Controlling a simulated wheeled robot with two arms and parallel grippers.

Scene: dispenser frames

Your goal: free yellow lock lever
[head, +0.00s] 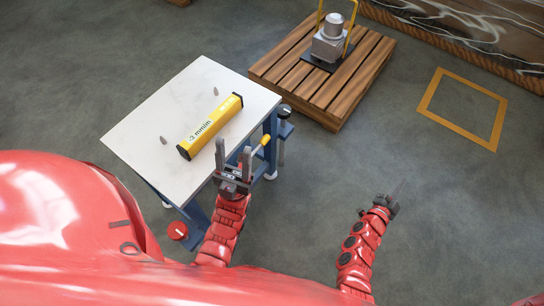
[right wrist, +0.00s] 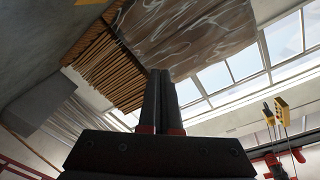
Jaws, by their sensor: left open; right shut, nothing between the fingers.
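The yellow lock lever (head: 265,140) sticks out at the right edge of the white-topped table with blue legs (head: 150,115). Its yellow grip points up and right; its lower end is close to my gripper and partly hard to see. My left gripper (head: 233,151) is open at the table's near right edge, fingers pointing away from me. Its right finger is just left of the lever; I cannot tell whether they touch. My right gripper (head: 398,190) is shut and empty over the floor to the right. Its closed fingers also show in the right wrist view (right wrist: 161,100).
A yellow spirit level (head: 210,126) and two small grey pieces lie on the tabletop. A red knob (head: 178,230) and a dark knob (head: 286,110) sit on the table frame. A wooden pallet (head: 325,75) with a grey machine stands behind.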

